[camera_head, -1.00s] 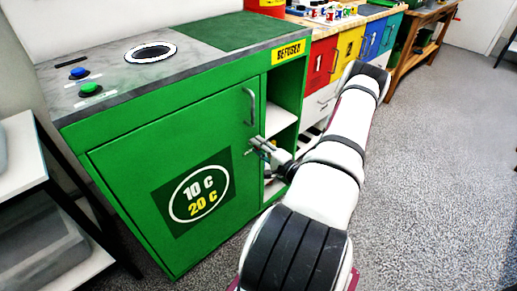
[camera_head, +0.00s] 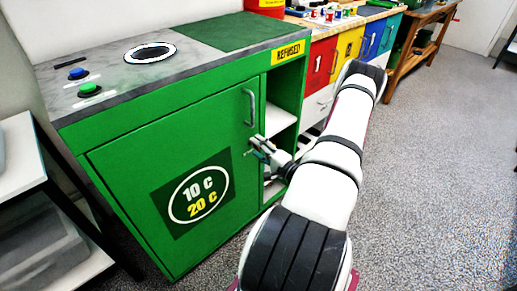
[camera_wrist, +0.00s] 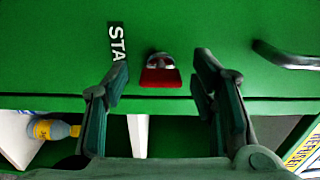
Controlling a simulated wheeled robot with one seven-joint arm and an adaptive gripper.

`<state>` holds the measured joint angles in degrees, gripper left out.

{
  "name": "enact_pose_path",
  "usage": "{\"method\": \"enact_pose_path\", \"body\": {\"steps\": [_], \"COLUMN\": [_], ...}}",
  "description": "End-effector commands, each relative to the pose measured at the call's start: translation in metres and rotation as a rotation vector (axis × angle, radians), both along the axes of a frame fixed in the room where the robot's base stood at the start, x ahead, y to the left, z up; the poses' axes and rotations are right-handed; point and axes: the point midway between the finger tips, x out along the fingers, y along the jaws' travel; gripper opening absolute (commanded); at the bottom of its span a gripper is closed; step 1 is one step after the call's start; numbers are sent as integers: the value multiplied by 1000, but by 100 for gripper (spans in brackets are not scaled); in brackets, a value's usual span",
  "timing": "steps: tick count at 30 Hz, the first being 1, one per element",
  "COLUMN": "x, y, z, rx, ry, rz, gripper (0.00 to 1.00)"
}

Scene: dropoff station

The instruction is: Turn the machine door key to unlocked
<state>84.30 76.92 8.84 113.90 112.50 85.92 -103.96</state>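The machine's green door (camera_head: 125,180) is closed, with a "10 C 20 C" sign and a grey handle (camera_head: 251,107). In the wrist view, the key (camera_wrist: 160,77) is a red tab in a metal lock (camera_wrist: 160,60) on the green door, beside a white-on-black "STA" label (camera_wrist: 117,43), cut off by my finger. My gripper (camera_wrist: 163,84) is open, with one finger on each side of the key and a gap to both. In the head view, my gripper (camera_head: 257,148) is at the door's right edge, below the handle. The key cannot be made out there.
Open shelves (camera_head: 280,125) are right of the door; a yellow-labelled bottle (camera_wrist: 52,129) lies inside. A black-framed rack (camera_head: 45,170) stands at left. The floor at right is clear.

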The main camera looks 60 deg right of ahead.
Motion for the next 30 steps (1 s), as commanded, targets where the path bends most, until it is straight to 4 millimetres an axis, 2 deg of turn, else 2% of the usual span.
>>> {"method": "enact_pose_path", "body": {"steps": [5, 8, 11, 21, 27, 30], "x": [-2, -9, -24, -89, -112, -116], "y": [0, 2, 5, 20, 26, 28], "z": [0, 0, 0, 0, 0, 0], "rx": [0, 1, 0, 1, 0, 1], "ry": [0, 0, 1, 0, 0, 0], "rz": [0, -1, -3, -4, -1, -1], "gripper": [52, 52, 52, 52, 52, 52]}}
